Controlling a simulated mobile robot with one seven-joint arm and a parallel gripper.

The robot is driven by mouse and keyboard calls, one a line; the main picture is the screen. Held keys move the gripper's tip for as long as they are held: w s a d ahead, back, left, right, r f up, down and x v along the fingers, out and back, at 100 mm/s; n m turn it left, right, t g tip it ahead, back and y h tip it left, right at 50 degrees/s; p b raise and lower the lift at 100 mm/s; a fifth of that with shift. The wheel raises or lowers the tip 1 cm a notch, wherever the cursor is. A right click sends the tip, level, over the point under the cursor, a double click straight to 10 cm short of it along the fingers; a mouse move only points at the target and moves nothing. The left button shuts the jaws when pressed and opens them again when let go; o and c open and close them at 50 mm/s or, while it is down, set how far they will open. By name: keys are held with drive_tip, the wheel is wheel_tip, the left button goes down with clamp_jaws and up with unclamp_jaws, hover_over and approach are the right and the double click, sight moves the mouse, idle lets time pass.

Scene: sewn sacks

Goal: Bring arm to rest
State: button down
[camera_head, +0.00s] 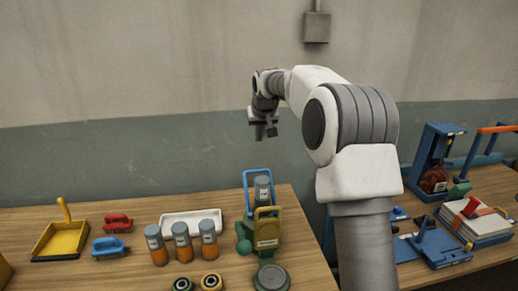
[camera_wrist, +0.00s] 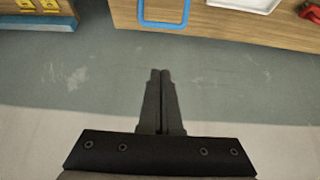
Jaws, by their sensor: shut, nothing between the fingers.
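My gripper (camera_head: 266,131) hangs at the end of my white and grey arm, raised above the back of the left table, in front of the wall. In the wrist view its two dark fingers (camera_wrist: 160,75) are together with nothing between them. The gripper touches nothing. Below it in the head view stands a blue-framed holder (camera_head: 246,190) with a grey-topped container (camera_head: 262,188) in it. The blue frame also shows at the top of the wrist view (camera_wrist: 164,24).
The left wooden table (camera_head: 90,270) holds a yellow dustpan (camera_head: 58,240), red and blue brushes, a white tray (camera_head: 190,220), several orange-and-grey jars and a yellow-green device (camera_head: 266,228). The right table holds blue fixtures (camera_head: 434,160) and stacked sacks (camera_head: 478,222). A grey box (camera_head: 316,27) is on the wall.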

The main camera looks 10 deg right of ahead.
drive_tip(key=s+r, duration=0.4)
drive_tip(key=s, duration=0.8)
drive_tip(key=s+r, duration=0.5)
drive_tip(key=s, duration=0.7)
drive_tip(key=s+f, duration=0.4)
drive_tip(key=s, duration=0.7)
drive_tip(key=s+f, duration=0.4)
drive_tip(key=s, duration=0.7)
drive_tip(key=shift+s+f+g, duration=0.15)
drive_tip(key=shift+f+g, duration=0.1)
drive_tip(key=shift+g, duration=0.15)
